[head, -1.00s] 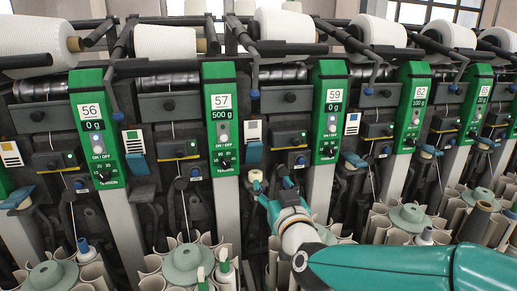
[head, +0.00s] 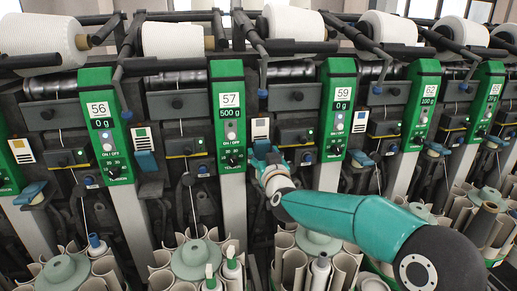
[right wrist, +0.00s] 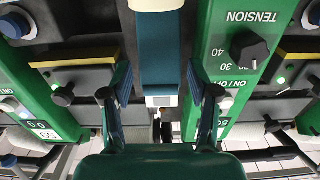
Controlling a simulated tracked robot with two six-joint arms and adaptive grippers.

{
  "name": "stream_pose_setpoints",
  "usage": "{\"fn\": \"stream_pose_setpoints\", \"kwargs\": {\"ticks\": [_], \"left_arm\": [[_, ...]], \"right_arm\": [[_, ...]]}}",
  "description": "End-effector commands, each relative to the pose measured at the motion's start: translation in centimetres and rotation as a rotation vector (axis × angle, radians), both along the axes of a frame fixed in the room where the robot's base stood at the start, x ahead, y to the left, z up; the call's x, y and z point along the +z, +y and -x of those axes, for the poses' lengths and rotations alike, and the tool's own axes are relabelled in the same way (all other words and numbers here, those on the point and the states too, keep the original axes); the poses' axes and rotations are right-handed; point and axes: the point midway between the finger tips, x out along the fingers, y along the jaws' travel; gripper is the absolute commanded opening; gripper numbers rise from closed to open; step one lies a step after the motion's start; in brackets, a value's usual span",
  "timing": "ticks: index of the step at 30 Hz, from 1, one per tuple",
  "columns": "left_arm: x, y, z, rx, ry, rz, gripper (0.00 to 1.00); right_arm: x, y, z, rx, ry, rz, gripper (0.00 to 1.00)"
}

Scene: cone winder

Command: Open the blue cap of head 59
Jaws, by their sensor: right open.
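The green panel of head 59 (head: 338,108) reads 0 g in the head view. Left of it, between panels 57 and 59, a blue cap (head: 262,147) sits below a white label plate (head: 260,129). My right gripper (head: 266,158) is at this cap and partly covers it. Contact with the cap cannot be told. My left gripper is out of view.
Panel 57 (head: 229,113) stands close left of the gripper, and a black tension knob (right wrist: 249,48) sticks out beside it. A dark box with a yellow edge (head: 295,137) lies close right. Paper tubes and a bobbin (head: 320,272) stand below.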

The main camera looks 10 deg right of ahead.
Motion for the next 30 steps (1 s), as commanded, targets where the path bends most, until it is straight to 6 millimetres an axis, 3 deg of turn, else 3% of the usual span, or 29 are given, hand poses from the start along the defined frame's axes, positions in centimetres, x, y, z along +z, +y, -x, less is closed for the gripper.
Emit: {"fn": "stream_pose_setpoints", "kwargs": {"ticks": [6,17,27,30], "left_arm": [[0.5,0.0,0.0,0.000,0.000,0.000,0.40],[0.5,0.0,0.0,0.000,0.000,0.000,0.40],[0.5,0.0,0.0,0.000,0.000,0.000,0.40],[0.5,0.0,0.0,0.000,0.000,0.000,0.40]], "right_arm": [[0.0,0.0,-1.8,-0.001,0.000,0.001,0.60],[0.0,-0.1,-2.0,-0.001,0.000,0.001,0.59],[0.0,-0.1,-2.0,-0.001,0.000,0.001,0.02],[0.0,-0.1,-2.0,-0.001,0.000,0.000,0.00]]}}
